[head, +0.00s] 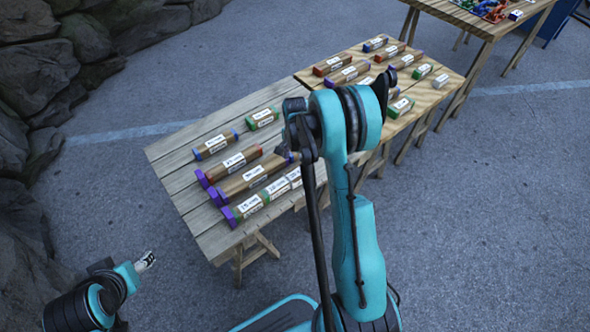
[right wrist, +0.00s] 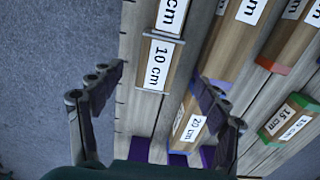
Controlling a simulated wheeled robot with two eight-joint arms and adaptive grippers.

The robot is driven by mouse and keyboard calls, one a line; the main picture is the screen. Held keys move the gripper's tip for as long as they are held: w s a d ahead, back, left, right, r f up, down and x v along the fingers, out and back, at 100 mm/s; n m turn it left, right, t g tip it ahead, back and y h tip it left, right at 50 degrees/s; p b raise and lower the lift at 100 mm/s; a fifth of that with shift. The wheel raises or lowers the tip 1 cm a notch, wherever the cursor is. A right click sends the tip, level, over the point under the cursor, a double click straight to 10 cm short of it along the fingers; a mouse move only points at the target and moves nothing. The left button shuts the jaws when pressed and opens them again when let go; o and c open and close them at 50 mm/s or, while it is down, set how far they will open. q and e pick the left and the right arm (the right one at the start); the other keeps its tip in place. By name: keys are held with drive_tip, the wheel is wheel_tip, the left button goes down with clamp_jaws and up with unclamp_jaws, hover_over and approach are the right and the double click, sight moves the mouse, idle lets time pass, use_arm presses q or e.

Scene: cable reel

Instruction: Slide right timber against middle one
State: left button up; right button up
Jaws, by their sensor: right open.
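Several labelled timbers lie side by side on the near table (head: 180,165). The front-right row (head: 250,206) has a purple end and several white labels. A further timber with purple and red ends (head: 224,166) lies beyond that. My right gripper (right wrist: 152,100) is open. In the right wrist view a 10 cm piece (right wrist: 155,62) shows ahead between its fingers, and a 20 cm label (right wrist: 193,127) shows beside the right finger. My left gripper (head: 147,262) is off the table at lower left; its jaw opening is unclear.
A blue-ended block (head: 214,145) and a green-ended block (head: 262,118) lie farther back on the table. A second table (head: 440,92) with several blocks adjoins at right. Rocks (head: 40,75) stand at left. My right arm hides part of the tables.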

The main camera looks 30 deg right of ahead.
sight(295, 174)
wheel_tip(295, 174, up, 6)
drive_tip(key=shift+a+r, duration=0.1)
idle(0.6)
